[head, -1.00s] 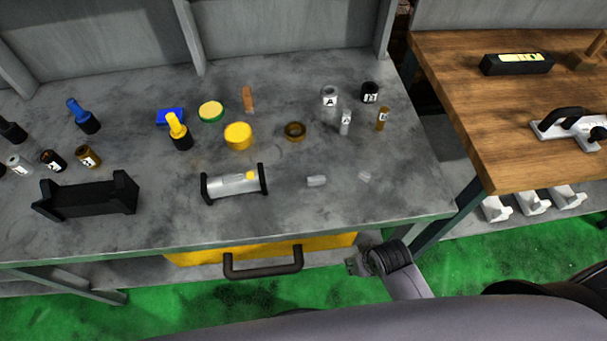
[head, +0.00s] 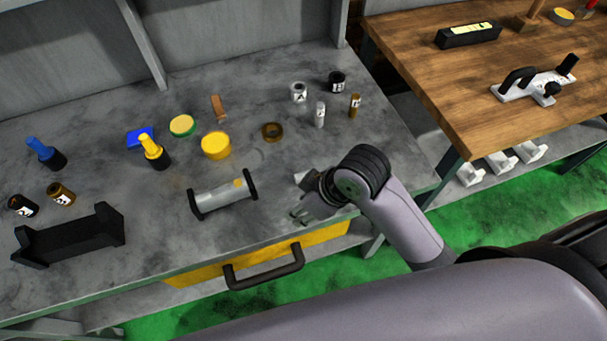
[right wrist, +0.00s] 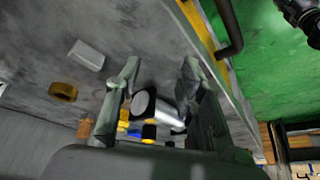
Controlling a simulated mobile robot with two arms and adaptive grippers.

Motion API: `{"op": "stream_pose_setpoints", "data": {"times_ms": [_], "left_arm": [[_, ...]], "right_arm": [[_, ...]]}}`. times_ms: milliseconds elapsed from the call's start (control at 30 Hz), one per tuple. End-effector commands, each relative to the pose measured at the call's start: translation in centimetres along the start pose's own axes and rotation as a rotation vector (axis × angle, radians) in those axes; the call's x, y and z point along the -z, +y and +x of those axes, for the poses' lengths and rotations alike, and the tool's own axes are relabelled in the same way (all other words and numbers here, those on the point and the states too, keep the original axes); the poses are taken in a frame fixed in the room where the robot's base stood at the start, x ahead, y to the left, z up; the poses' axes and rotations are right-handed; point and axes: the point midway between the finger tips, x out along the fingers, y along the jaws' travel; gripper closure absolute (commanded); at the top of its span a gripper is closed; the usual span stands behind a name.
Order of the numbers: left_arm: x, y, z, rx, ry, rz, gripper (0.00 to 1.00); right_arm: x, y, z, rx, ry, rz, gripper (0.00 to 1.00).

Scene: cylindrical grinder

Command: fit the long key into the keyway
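A silver shaft (head: 225,196) with a yellow patch on top lies between two black end plates on the grey bench. It also shows, end-on, in the right wrist view (right wrist: 168,117). A pale block (right wrist: 87,55), which looks like a key, lies on the bench in the right wrist view, outside the fingers; I cannot tell whether it is the long one. My right gripper (head: 300,197) is low over the bench's front part, right of the shaft. In the right wrist view its fingers (right wrist: 160,76) are apart, with nothing held. The keyway cannot be made out. My left gripper is out of view.
A brass ring (head: 272,132), a yellow round container (head: 216,145) and several labelled bottles stand further back. A black cradle (head: 70,236) is at the left. A yellow drawer with a black handle (head: 264,270) is below the front edge. A wooden table (head: 420,60) stands right.

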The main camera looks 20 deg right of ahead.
Motion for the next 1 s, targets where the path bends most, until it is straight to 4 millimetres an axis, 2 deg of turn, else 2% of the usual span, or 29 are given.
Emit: {"op": "stream_pose_setpoints", "data": {"times_ms": [33, 133, 267, 400, 600, 767, 867, 1000], "left_arm": [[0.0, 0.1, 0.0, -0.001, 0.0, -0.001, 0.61], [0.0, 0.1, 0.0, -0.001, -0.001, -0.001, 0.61], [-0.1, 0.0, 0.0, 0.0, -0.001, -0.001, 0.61], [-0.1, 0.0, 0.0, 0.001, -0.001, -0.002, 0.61], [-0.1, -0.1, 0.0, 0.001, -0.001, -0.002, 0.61], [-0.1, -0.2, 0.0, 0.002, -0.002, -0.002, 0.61], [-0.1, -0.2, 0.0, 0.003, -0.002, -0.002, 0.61], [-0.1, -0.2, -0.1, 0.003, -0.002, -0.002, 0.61]], "right_arm": [[1.7, 0.3, -0.3, 0.013, 0.002, -0.081, 0.64], [4.2, 0.4, -0.8, 0.055, -0.021, -0.252, 0.64], [6.4, 1.4, -2.1, 0.092, -0.088, -0.463, 0.64], [7.8, 3.7, -4.4, 0.112, -0.192, -0.651, 0.64], [8.8, 7.5, -8.6, 0.131, -0.345, -0.81, 0.64], [9.1, 9.3, -11.0, 0.144, -0.414, -0.856, 0.64], [9.0, 9.7, -11.4, 0.151, -0.43, -0.865, 0.64], [8.2, 9.8, -9.9, 0.157, -0.435, -0.867, 0.64]]}}
